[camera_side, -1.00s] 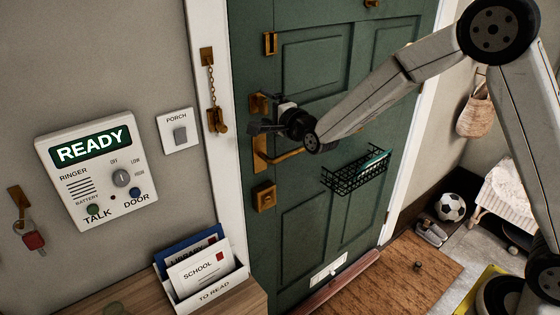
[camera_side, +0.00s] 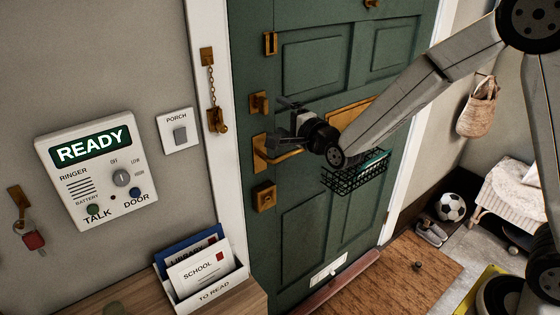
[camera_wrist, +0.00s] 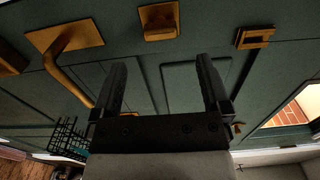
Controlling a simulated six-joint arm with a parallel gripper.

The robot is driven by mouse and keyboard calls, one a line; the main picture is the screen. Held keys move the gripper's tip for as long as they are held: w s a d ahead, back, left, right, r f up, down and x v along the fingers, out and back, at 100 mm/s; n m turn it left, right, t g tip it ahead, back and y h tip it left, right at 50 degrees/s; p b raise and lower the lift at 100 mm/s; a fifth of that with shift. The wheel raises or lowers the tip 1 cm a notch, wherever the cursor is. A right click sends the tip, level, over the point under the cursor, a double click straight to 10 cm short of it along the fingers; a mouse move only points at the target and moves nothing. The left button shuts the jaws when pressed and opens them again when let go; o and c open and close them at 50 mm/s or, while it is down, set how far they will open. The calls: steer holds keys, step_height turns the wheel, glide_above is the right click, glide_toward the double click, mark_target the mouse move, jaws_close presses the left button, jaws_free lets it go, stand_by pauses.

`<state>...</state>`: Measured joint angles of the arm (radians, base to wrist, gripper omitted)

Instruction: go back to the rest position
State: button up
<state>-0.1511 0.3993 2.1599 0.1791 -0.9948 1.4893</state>
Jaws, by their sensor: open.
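My gripper (camera_side: 280,122) is in front of the green door (camera_side: 305,215), in the side view near the brass lever handle (camera_side: 275,155) and to the right of the brass latch (camera_side: 258,103). Its two fingers are apart with nothing between them. In the wrist view my gripper (camera_wrist: 161,65) shows both dark fingers spread, with bare green door beyond. The lever handle (camera_wrist: 65,62) is to the left of the fingers there, and the latch (camera_wrist: 158,22) is above the gap. I see no contact with either.
A black wire basket (camera_side: 340,182) hangs on the door below my wrist. A brass plate (camera_side: 352,114) is partly hidden behind my arm. A door chain (camera_side: 211,85), an intercom panel (camera_side: 95,170) and a letter holder (camera_side: 205,285) are to the left. A ball (camera_side: 451,207) lies at right.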

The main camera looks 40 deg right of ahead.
steer(key=shift+f, duration=0.1)
steer(key=s+d+f+n+g, duration=0.1)
steer(key=s+f+n+g, duration=0.3)
steer(key=s, duration=0.4)
steer(key=s+d+f+n+g, duration=0.2)
steer(key=s+f+n+g, duration=0.3)
steer(key=s+n, duration=0.3)
steer(key=s+d+f+n+g, duration=0.2)
steer(key=s+f+n+g, duration=0.2)
steer(key=s, duration=0.5)
steer(key=shift+s+d+f+n+g, duration=0.2)
steer(key=shift+d+f+n+g, duration=0.05)
steer(key=shift+n+g, duration=0.9)
